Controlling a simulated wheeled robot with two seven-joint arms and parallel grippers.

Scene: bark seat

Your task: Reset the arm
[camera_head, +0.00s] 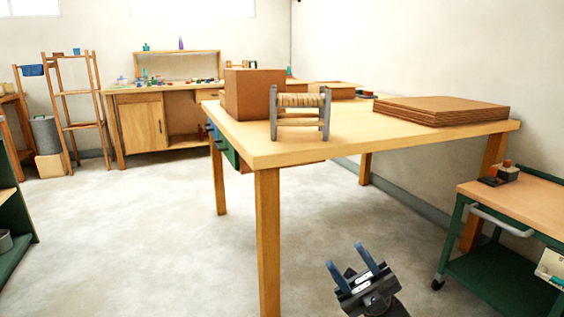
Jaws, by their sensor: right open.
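My right gripper (353,270) shows at the bottom of the head view, right of the middle. Its two blue-grey fingers stand apart with nothing between them. It is over the bare floor, in front of the wooden table and apart from it. My left gripper is not in the picture. A small stool with grey legs and a woven bark seat (300,100) stands upright on the table (262,148), near its left front part.
A cardboard box (252,94) stands behind the stool. Flat brown sheets (441,109) are stacked on the table's right side. A green cart (520,191) stands at the right. Shelves (77,108) and a workbench (150,122) line the back. The floor (150,235) at left is clear.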

